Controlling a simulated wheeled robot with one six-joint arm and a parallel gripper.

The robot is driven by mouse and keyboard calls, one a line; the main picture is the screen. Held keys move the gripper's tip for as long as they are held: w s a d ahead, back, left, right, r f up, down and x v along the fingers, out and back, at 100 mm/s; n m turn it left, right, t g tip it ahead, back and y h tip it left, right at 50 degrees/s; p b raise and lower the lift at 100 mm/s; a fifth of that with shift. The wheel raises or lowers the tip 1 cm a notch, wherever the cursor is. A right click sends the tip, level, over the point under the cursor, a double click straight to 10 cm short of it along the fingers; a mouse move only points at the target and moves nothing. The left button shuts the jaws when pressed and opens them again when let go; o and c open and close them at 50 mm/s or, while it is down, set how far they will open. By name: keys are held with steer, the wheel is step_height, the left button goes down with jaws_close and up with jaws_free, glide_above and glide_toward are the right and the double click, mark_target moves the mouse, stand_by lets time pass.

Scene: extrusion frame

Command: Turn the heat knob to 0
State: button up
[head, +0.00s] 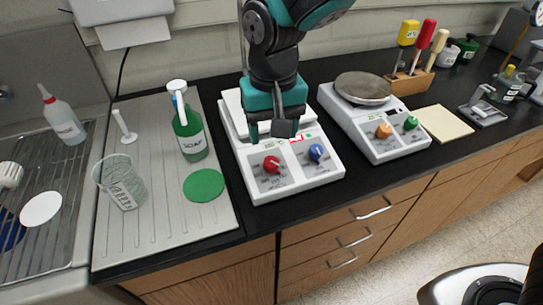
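A white hotplate unit (253,178) stands on the black counter, with a red knob (271,164) on its left panel and a blue knob (317,152) on its right panel. A second white unit (365,129) to the right has an orange knob (384,131) and a green knob (411,122). The knob labels and scales are too small to read, so I cannot tell which knob is heat or its setting. My teal and dark gripper (278,132) hangs above the left unit, behind the red and blue knobs. Its fingers look apart and empty. It hides part of the unit's top.
A green soap bottle (191,140), a clear beaker (122,182) and a green disc (204,185) are on the drainboard at left. A rack of colored-handled tools (411,80) stands at back right. Bare black counter (315,190) lies in front of the units.

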mark_target(271, 161)
step_height(271, 161, down, 8)
steer(key=shift+a+f+p, duration=0.1)
steer(key=shift+p, duration=0.35)
steer(key=shift+c, duration=0.4)
steer(key=c, duration=0.9)
steer(key=shift+o, duration=0.2)
